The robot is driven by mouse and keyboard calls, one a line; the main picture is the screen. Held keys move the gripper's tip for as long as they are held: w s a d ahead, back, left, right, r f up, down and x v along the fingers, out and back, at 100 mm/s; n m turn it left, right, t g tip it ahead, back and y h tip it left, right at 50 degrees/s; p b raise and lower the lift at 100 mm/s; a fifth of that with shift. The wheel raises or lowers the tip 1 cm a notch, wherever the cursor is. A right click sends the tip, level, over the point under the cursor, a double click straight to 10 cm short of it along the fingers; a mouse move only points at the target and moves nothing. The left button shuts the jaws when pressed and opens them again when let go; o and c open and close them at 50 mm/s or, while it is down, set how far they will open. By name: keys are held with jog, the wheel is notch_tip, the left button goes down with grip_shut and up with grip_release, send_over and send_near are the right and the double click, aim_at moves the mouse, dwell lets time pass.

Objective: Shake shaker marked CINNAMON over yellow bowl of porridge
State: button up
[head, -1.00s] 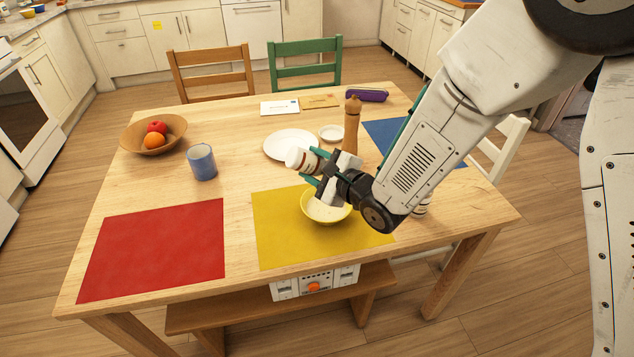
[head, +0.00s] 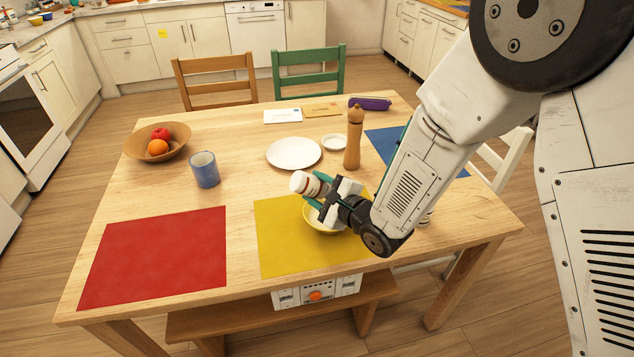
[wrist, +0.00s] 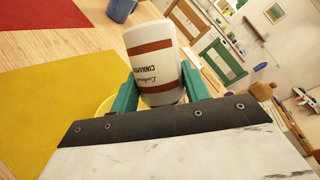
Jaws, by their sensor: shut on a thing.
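My gripper (head: 320,188) is shut on a white shaker (head: 305,183) with brown bands. In the wrist view the shaker (wrist: 152,60) sits between the two green fingers (wrist: 158,92), and its label, upside down there, reads CINNAMON in part. In the head view the shaker lies tilted, its white end pointing left. The yellow bowl (head: 318,226) with pale porridge stands on the yellow placemat (head: 283,245), below the gripper, which hides much of it. In the wrist view only a bit of the yellow rim (wrist: 104,106) shows behind the fingers.
A blue cup (head: 204,170), a white plate (head: 293,153), a small white dish (head: 334,142) and a wooden pepper mill (head: 354,138) stand farther back. A fruit bowl (head: 172,150) is at the back left. Another container (head: 426,218) shows partly behind my arm. The red placemat (head: 160,258) is bare.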

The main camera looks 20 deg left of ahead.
aim_at(317, 180)
dwell(0.4)
notch_tip(317, 180, up, 6)
jog(key=shift+r, duration=0.1)
jog(key=shift+f, duration=0.2)
notch_tip(317, 180, down, 6)
jog(key=shift+r, duration=0.1)
dwell(0.4)
jog(key=shift+r, duration=0.1)
dwell(0.4)
jog(key=shift+r, duration=2.4)
